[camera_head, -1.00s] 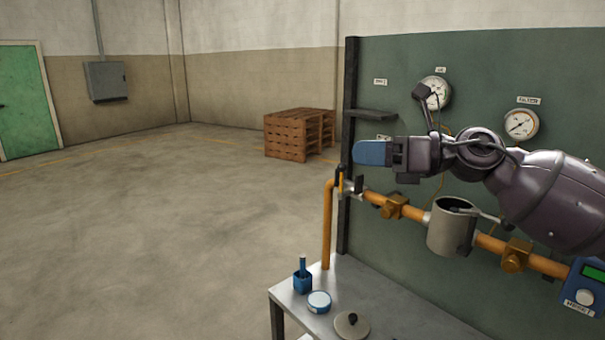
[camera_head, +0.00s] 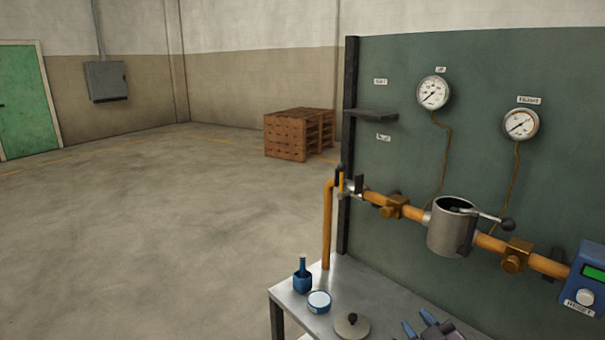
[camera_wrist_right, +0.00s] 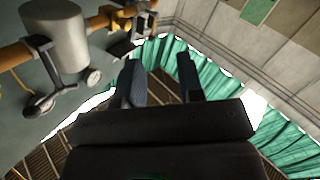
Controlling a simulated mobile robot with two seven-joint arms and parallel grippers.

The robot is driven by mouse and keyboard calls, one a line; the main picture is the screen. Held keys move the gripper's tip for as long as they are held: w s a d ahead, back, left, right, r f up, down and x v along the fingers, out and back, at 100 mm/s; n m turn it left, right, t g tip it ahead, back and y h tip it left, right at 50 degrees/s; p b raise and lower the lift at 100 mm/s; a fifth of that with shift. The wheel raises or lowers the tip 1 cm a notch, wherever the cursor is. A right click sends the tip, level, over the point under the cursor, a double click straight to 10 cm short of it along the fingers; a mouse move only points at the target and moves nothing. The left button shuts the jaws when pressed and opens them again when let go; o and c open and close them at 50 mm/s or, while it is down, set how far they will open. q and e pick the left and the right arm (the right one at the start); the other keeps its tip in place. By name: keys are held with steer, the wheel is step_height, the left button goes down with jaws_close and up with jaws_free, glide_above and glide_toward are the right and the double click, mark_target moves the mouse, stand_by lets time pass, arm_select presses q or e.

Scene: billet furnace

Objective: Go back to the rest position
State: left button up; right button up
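My right gripper (camera_head: 419,324) shows at the bottom edge of the head view, low in front of the work table's right part. Its two blue fingertips stand apart with nothing between them. In the right wrist view the two dark fingers (camera_wrist_right: 158,63) are also spread, with an empty gap. The rest of the right arm is hidden below the head view. My left gripper is in neither view.
An orange pipe (camera_head: 376,197) with a grey cylinder (camera_head: 450,228) and lever runs along the green panel (camera_head: 390,60). The metal table (camera_head: 290,297) holds a blue holder (camera_head: 302,281), a round tin (camera_head: 319,302) and a lidded disc (camera_head: 352,326). Open floor lies left.

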steer(key=s+d+f+m+g+h, duration=0.2)
steer(key=s+f+m, duration=0.1)
steer(key=s+f, duration=0.6)
steer(key=s+d+f+m+g+h, duration=0.2)
steer(key=s+f+m+g, duration=0.1)
steer(key=s+f, duration=0.7)
steer(key=s, duration=0.3)
steer(key=shift+s+d+f, duration=0.3)
steer(key=shift+d, duration=0.05)
